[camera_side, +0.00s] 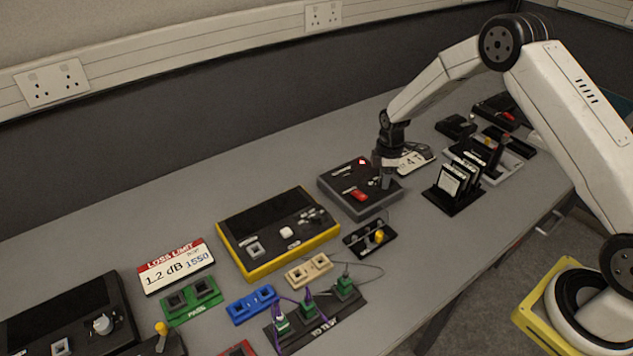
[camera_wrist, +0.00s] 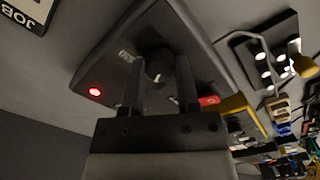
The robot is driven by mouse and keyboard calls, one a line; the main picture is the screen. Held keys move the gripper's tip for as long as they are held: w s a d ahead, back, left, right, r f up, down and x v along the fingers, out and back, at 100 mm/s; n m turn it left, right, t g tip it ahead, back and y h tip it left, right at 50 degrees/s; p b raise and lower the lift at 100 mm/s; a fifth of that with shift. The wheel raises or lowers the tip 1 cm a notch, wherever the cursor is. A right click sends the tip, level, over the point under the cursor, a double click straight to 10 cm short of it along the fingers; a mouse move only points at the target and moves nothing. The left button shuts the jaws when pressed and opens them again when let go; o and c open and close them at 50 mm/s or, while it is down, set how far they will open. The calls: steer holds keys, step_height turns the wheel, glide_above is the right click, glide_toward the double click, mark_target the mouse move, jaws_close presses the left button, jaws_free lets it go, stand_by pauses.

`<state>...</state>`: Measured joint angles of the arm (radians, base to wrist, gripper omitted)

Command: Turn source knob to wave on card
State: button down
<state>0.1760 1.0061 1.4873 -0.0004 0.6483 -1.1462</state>
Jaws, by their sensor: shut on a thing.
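The source is a dark grey box (camera_side: 340,188) with a lit red lamp and a red switch; it also fills the upper middle of the wrist view (camera_wrist: 110,62). Its black knob (camera_wrist: 158,66) sits between the two fingers of my gripper (camera_wrist: 158,88), which is shut on it. In the side view my gripper (camera_side: 384,180) comes down on the right part of the box and hides the knob. The knob's setting cannot be read. The card (camera_side: 176,267) stands at the left with a red band "LOSS LIMIT", reading "1.2 dB" and "1550".
A yellow-edged meter (camera_side: 277,232) is left of the source. A small black holder (camera_side: 369,239) with a yellow-capped piece is in front. A white job card (camera_side: 413,160) lies behind my gripper, and a black card rack (camera_side: 452,196) stands to the right. Green connectors with cables are at the front.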

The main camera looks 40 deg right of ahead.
steer(key=m, duration=1.3)
steer(key=shift+m, duration=0.4)
steer(key=shift+c, duration=1.7)
jaws_free()
steer(key=shift+r, duration=3.9)
steer(key=shift+s, duration=0.1)
